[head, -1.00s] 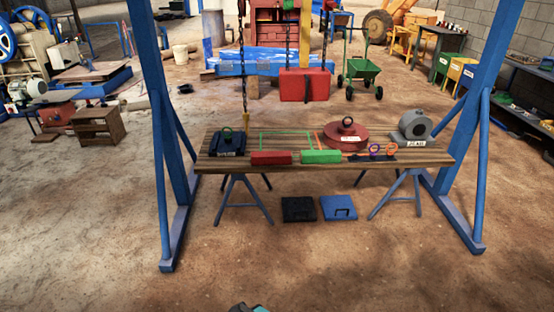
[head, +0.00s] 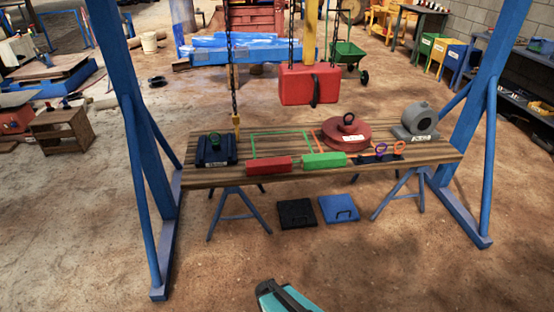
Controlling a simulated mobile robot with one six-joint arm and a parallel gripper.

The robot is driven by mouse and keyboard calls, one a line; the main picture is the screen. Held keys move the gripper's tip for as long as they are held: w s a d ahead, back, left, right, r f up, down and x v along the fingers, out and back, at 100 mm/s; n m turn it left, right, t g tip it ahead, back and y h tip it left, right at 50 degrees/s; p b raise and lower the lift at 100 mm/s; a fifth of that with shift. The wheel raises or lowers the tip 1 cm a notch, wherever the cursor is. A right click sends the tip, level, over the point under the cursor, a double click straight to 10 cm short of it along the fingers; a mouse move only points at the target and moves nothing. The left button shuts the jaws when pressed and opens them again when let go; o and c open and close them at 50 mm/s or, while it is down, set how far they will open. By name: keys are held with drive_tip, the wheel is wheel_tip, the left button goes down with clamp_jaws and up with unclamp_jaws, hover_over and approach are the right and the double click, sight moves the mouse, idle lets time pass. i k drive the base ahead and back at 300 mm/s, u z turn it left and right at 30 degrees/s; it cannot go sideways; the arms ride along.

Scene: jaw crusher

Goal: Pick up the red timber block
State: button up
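The red timber block (head: 269,166) lies along the front edge of the wooden trestle table (head: 215,180), left of the middle. A green block (head: 324,160) lies just to its right, with a small gap. A teal and black part of my own arm shows at the bottom edge of the head view, well short of the table. My gripper's fingers are not visible. Nothing of mine touches the red block.
A dark blue lifting block (head: 215,150), a red round weight (head: 346,133) and a grey machine part (head: 417,122) stand on the table. A red box (head: 309,84) hangs by chains behind. Blue gantry legs (head: 465,130) flank the table. Two pads (head: 338,208) lie below. The front floor is clear.

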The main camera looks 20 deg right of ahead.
sight(276, 165)
drive_tip(key=u, duration=0.05)
drive_tip(key=i, duration=0.65)
drive_tip(key=u, duration=0.85)
drive_tip(key=i, duration=0.45)
drive_tip(key=u, duration=0.25)
